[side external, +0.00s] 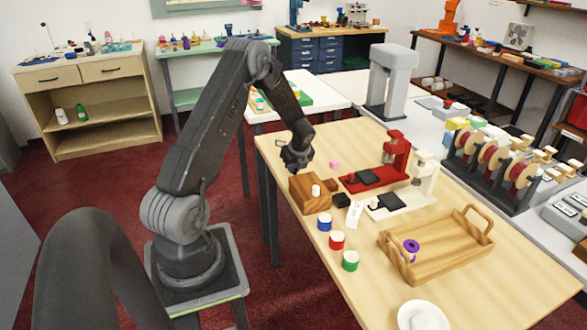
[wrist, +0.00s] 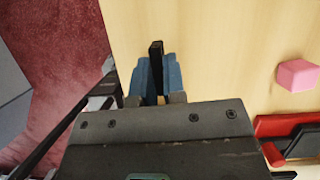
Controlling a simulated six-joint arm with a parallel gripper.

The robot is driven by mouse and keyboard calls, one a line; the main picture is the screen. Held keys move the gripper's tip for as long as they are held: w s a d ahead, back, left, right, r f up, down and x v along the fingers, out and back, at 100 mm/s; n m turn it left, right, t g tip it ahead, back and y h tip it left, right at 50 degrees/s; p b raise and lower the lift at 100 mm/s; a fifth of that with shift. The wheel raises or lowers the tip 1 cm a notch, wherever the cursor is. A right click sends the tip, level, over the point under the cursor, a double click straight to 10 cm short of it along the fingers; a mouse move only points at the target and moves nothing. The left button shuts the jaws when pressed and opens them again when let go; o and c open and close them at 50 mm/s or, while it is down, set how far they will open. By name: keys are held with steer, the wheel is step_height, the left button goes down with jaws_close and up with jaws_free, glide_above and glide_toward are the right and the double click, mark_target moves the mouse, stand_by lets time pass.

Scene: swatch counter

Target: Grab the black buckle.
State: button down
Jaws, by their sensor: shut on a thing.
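In the wrist view, my gripper (wrist: 158,78) is shut on a narrow black piece, the black buckle (wrist: 156,53), which stands up between the blue-grey fingertips. Its lower part is hidden by the fingers. In the side view my gripper (side external: 296,160) is over the left edge of the table, just behind the wooden block. The buckle cannot be made out there. I cannot tell whether it is clear of the tabletop.
A pink block (side external: 334,164), wooden block (side external: 312,193), red press (side external: 378,178) and white press (side external: 403,198) are near. Blue, red and green jars stand forward. A wooden tray (side external: 447,263) holds a purple spool (side external: 411,246). A small black cube (side external: 341,200) sits beside the wooden block.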

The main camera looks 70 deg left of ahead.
step_height(320, 180, up, 4)
steer(key=s+a+r, duration=0.3)
steer(key=s+r, duration=0.3)
steer(key=s, duration=0.5)
steer(key=shift+s+r, duration=0.2)
steer(key=shift+r, duration=0.1)
steer(key=shift+w+d, duration=0.1)
